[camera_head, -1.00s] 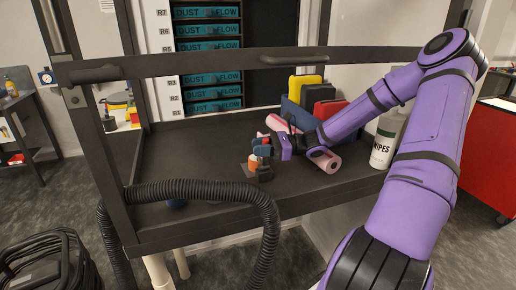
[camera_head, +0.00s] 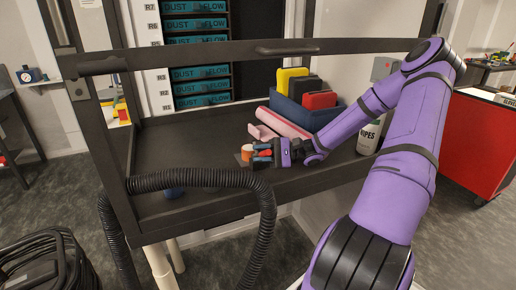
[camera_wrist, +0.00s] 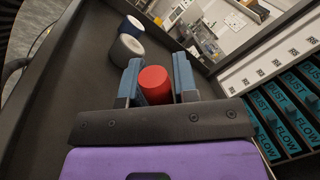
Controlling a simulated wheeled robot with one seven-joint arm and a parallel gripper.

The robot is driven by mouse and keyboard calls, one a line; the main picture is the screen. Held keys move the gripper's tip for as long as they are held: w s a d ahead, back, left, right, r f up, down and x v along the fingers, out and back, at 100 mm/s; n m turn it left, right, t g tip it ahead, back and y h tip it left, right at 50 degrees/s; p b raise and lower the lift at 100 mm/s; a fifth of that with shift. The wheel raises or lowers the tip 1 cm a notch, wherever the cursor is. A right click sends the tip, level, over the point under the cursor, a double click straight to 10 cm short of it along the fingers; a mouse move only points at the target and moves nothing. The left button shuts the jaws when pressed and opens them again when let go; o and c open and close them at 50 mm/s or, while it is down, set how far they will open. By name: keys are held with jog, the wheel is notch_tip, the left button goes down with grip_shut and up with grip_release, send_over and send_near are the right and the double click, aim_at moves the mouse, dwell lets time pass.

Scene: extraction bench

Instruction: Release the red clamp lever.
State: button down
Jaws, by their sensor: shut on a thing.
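My gripper (camera_head: 262,155) is low over the dark bench tray, pointing left in the head view. Its two blue fingers (camera_wrist: 157,82) are closed around a red rounded piece, which I take for the red clamp lever (camera_wrist: 154,84). A little red also shows between the fingers in the head view (camera_head: 265,153).
A pink roll (camera_head: 284,123) lies behind my gripper, beside a blue bin (camera_head: 283,104) with yellow and red cases. A wipes container (camera_head: 370,135) stands right of my forearm. A black hose (camera_head: 215,185) crosses the front rail. The tray's left side is largely clear.

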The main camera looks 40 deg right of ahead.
jog(key=shift+s+a+f+n+g+y, duration=0.15)
jog(key=shift+f+n, duration=0.1)
jog(key=shift+n, duration=0.2)
jog(key=shift+s+d+f+n+g+y, duration=0.1)
jog(key=shift+s+f+n, duration=0.15)
jog(key=shift+n, duration=0.25)
jog(key=shift+s+a+f+n+g+y, duration=0.1)
jog(key=shift+f+n, duration=0.2)
jog(key=shift+n, duration=0.15)
jog(key=shift+f, duration=0.1)
jog(key=c, duration=0.9)
grip_release()
